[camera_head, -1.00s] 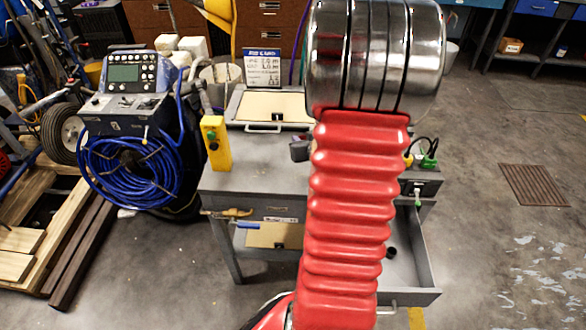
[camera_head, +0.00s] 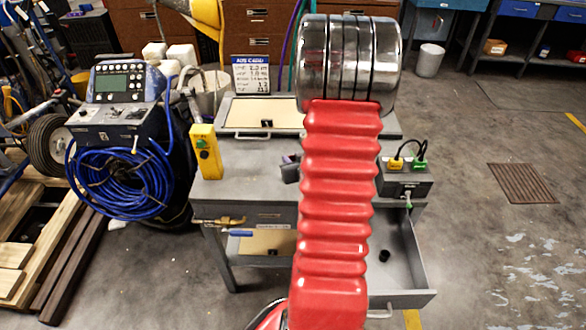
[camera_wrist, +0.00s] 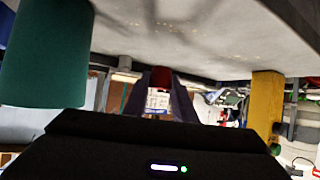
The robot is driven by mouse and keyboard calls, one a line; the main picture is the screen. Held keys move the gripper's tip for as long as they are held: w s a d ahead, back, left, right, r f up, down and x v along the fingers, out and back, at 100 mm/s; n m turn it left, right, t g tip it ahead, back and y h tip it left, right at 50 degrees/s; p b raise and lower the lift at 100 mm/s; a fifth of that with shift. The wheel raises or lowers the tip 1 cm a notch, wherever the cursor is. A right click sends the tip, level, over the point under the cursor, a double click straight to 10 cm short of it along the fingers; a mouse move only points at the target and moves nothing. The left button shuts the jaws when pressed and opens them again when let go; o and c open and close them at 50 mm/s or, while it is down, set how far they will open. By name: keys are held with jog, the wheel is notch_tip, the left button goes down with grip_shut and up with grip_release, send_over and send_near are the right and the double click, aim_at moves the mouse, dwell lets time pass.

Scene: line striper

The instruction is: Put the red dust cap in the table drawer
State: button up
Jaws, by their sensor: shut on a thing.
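The red dust cap (camera_wrist: 160,77) shows small in the wrist view, held between the dark fingers of my gripper (camera_wrist: 160,92). My gripper is shut on it above the grey table top. In the head view my red-sleeved arm hides the cap and most or all of my gripper. The table drawer (camera_head: 412,262) is pulled open at the right front of the grey table (camera_head: 235,185). A small black round thing (camera_head: 384,256) lies inside it. My arm covers the drawer's left part.
A yellow control box (camera_head: 205,152) stands at the table's left edge. A black box with yellow and green plugs (camera_head: 405,180) stands at the right, above the drawer. A green cylinder (camera_wrist: 45,55) is close in the wrist view. Open floor lies right of the table.

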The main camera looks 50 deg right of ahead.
jog(key=shift+f, duration=0.1)
jog(key=shift+f, duration=1.95)
jog(key=shift+f, duration=0.1)
jog(key=o, duration=1)
